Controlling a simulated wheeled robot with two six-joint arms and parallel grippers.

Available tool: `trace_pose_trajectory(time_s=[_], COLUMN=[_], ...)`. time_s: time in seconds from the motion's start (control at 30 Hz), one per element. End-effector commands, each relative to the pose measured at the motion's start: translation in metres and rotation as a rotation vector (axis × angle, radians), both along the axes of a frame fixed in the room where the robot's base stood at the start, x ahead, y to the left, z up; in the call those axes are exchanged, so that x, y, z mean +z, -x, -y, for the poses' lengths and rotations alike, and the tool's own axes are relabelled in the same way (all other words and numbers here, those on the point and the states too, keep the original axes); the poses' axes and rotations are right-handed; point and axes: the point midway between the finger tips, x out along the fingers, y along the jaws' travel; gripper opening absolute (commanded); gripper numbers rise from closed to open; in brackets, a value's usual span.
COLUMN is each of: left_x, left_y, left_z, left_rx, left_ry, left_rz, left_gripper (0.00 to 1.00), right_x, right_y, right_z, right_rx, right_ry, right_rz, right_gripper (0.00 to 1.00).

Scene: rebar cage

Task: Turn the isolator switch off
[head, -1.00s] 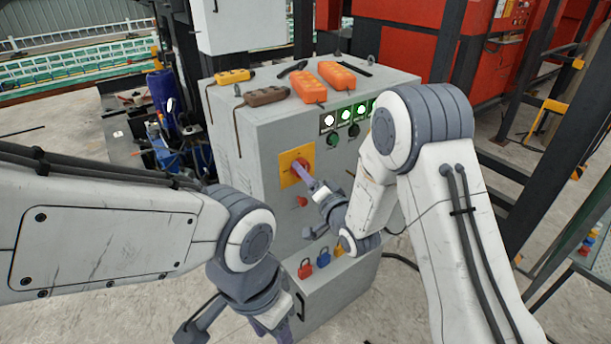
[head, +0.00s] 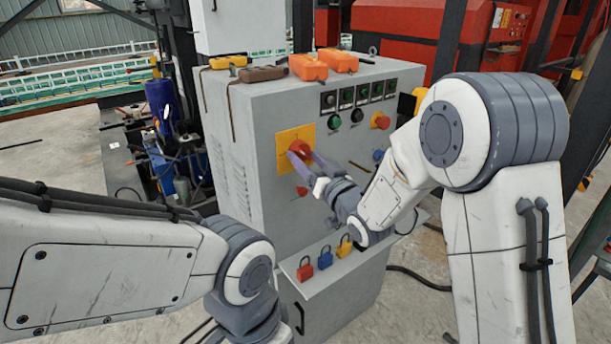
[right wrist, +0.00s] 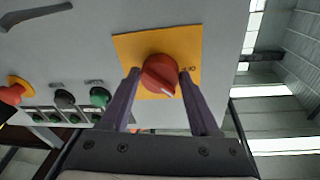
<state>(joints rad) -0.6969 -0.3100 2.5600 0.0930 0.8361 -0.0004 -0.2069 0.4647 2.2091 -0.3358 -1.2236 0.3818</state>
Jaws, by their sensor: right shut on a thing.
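The isolator switch is a red rotary knob (head: 299,147) on a yellow plate (head: 283,157) on the grey cabinet's front. The knob also shows in the right wrist view (right wrist: 158,75), with a white mark towards its lower right. Small lettering on the plate is too small to read surely. My right gripper (head: 303,161) is shut on the knob, with one purple finger on each side of it, as the right wrist view (right wrist: 160,88) shows. My left arm is at the lower left, and its fingertips are out of view.
The grey cabinet (head: 230,165) carries dark indicator lamps (head: 346,96), push buttons and a red emergency button (head: 380,121). Red (head: 305,271), blue (head: 325,258) and yellow (head: 344,247) padlocks are on the ledge below. Orange boxes (head: 308,67) lie on top.

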Motion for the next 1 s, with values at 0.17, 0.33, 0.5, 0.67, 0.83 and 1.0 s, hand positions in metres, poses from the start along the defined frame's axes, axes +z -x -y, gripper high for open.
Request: trace_pose_trajectory(time_s=[0.17,0.33,0.5,0.67,0.83,1.0], left_x=[-0.036,-0.06,-0.082,-0.099,-0.112,-0.119], left_y=[0.0,0.0,0.0,0.0,0.0,0.0], left_z=[0.0,0.0,0.0,0.0,0.0,0.0], left_rx=[0.0,0.0,0.0,0.0,0.0,0.0], left_ry=[0.0,0.0,0.0,0.0,0.0,0.0], left_rz=[0.0,0.0,0.0,0.0,0.0,0.0], left_gripper=[0.5,0.5,0.5,0.5,0.5,0.5], right_x=[-0.007,-0.006,-0.006,-0.005,-0.003,-0.002], right_y=[0.0,-0.001,-0.002,-0.002,-0.002,-0.003], right_z=[0.001,0.002,0.002,0.003,0.003,0.003], right_rx=[0.0,-0.001,-0.001,-0.001,-0.001,0.0], right_ry=[0.135,0.265,0.391,0.493,0.578,0.637], right_rz=[0.104,0.199,0.29,0.363,0.425,0.464], right_gripper=[0.07,0.07,0.07,0.07,0.07,0.07])
